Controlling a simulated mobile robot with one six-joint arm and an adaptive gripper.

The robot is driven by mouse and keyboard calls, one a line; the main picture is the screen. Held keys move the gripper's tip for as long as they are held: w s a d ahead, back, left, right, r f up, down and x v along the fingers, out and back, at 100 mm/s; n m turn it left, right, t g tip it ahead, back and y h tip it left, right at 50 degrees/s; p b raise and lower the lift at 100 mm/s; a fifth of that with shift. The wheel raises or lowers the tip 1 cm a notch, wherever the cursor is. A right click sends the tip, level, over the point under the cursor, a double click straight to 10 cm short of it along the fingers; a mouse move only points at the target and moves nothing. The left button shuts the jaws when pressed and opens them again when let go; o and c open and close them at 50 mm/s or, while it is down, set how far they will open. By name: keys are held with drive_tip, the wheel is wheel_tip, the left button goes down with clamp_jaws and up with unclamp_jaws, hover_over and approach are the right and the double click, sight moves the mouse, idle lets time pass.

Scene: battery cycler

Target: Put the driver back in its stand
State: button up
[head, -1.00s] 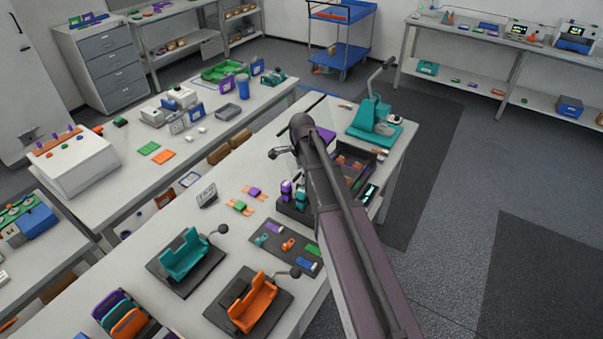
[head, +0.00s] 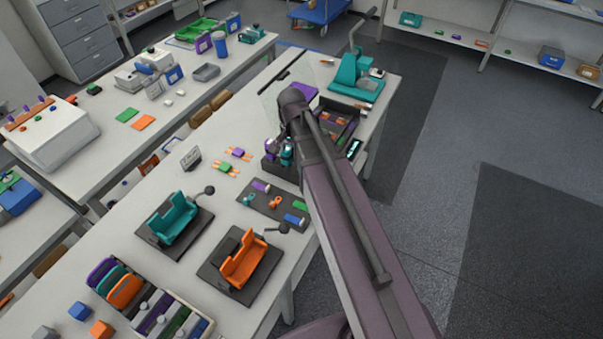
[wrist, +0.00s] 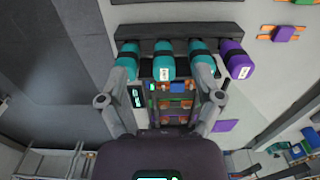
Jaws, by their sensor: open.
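A dark stand (wrist: 180,32) lies across the top of the wrist view. Several drivers with rounded handles and black bands line up along it: a left teal one (wrist: 127,51), a middle teal one (wrist: 164,72), a right teal one (wrist: 200,48) and a purple one (wrist: 238,58). My gripper (wrist: 165,67) is open, its fingers on either side of the middle teal driver; contact cannot be told. The fingers partly cover the outer teal drivers.
A dark tray (head: 341,122) with small parts sits beyond the stand. A teal press (head: 352,75) stands at the table's far end. A dark mat (head: 262,207) with small parts, an orange fixture (head: 243,262) and a teal fixture (head: 174,220) are nearer.

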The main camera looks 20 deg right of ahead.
drive_tip(key=s+n, duration=0.8)
drive_tip(key=s, duration=0.1)
drive_tip(key=shift+s+n, duration=0.2)
drive_tip(key=shift+n, duration=0.2)
drive_tip(key=shift+f, duration=0.15)
wheel_tip(320, 180, down, 8)
drive_tip(key=b, duration=0.8)
drive_tip(key=c, duration=0.4)
idle(0.3)
